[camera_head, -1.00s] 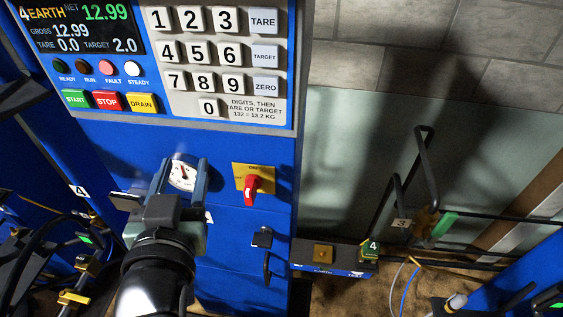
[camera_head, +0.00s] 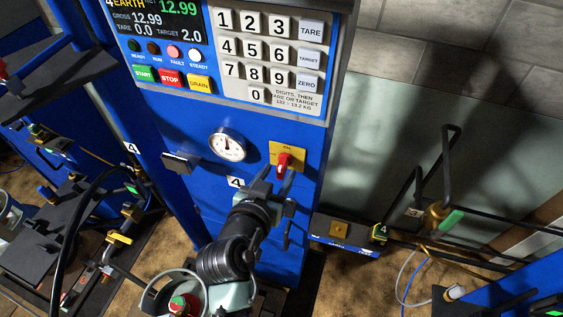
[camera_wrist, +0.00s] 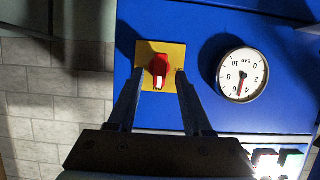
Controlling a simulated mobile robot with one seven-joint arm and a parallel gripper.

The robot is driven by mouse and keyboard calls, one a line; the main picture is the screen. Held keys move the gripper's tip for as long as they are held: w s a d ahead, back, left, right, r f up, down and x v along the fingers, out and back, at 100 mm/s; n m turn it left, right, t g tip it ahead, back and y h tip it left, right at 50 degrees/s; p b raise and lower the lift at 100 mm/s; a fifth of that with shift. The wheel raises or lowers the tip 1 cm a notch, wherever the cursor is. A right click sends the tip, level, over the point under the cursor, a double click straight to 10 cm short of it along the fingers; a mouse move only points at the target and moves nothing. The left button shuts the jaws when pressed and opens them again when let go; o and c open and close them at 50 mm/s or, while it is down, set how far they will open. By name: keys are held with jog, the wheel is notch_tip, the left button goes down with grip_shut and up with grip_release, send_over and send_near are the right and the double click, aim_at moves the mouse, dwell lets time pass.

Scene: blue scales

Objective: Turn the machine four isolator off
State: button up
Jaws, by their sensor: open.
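The machine four isolator is a red rotary handle (camera_head: 283,162) on a yellow plate (camera_head: 275,153), low on the blue front panel of the machine labelled 4 (camera_head: 237,182). In the wrist view the red handle (camera_wrist: 159,67) stands between my fingers, just beyond their tips, and its white-marked end points toward my gripper. The small lettering on the plate is too small to read surely. My gripper (camera_head: 276,180) is open and empty, just below the handle in the head view; in the wrist view its two fingers (camera_wrist: 158,90) spread to either side of the plate's lower part.
A round pressure gauge (camera_head: 228,146) is left of the isolator. Above are START, STOP and DRAIN buttons (camera_head: 170,78) and a keypad (camera_head: 268,50). A dark bracket (camera_head: 181,161) juts out at the left. Pipework (camera_head: 440,210) stands to the right.

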aim_at(280, 172)
jog(key=shift+p+x, duration=0.3)
jog(key=shift+x, duration=1.3)
jog(key=shift+c, duration=0.3)
grip_shut()
